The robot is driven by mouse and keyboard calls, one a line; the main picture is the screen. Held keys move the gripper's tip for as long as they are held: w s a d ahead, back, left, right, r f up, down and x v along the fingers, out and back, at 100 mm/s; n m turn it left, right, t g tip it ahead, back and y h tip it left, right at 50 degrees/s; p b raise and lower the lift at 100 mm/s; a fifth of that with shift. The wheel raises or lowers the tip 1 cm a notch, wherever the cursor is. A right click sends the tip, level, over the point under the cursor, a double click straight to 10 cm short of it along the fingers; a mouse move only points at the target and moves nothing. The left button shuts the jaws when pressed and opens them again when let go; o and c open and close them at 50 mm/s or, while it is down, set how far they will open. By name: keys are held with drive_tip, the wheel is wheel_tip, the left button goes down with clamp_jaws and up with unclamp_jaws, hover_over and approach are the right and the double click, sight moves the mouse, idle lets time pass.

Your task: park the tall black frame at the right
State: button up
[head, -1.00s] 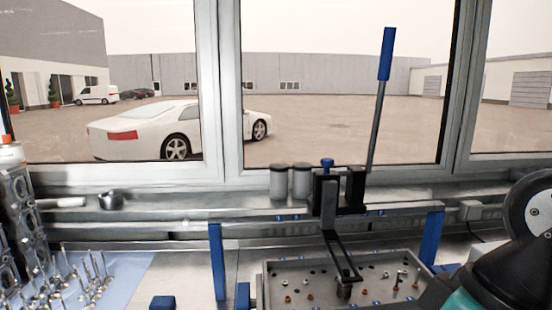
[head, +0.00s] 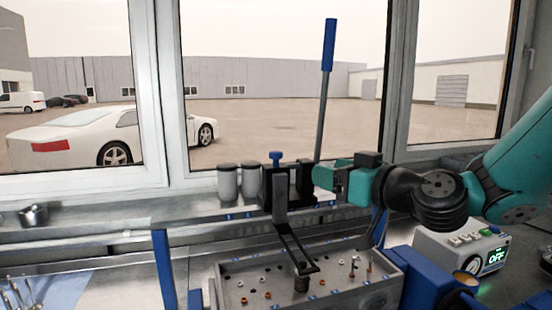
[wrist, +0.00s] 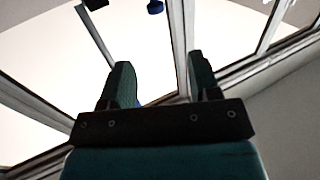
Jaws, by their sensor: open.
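The tall black frame (head: 289,238) hangs from a black carriage (head: 301,182) on a silver rail between blue legs. Its slotted lower arm slopes down to a spring-like piece (head: 301,283) over the metal tray. A long lever with a blue handle (head: 329,45) rises from the carriage, and a blue knob (head: 276,157) tops its left part. My gripper (head: 318,177) comes in from the right, close beside the carriage and the lever's foot; I cannot tell whether it touches. In the wrist view its two fingers (wrist: 160,86) stand apart with nothing seen between them.
The metal tray (head: 233,304) with several small fittings lies below the rail. Two grey canisters (head: 228,183) stand left of the carriage. A control box (head: 460,250) reading OFF is at the right. A metal cup (head: 33,215) sits on the sill at far left.

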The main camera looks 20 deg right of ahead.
sight(280, 154)
drive_tip(key=p+x, duration=0.3)
drive_tip(key=x, duration=0.2)
drive_tip(key=p+x, duration=0.4)
drive_tip(key=x, duration=0.1)
drive_tip(key=r+p+x, duration=0.1)
drive_tip(key=p+x, duration=0.3)
drive_tip(key=x, duration=0.2)
drive_tip(key=shift+w+d, duration=0.25)
drive_tip(key=shift+d, duration=0.15)
drive_tip(key=shift+w+a+f+p, duration=0.2)
drive_tip(key=shift+w+p, duration=0.2)
drive_tip(key=shift+w, duration=0.15)
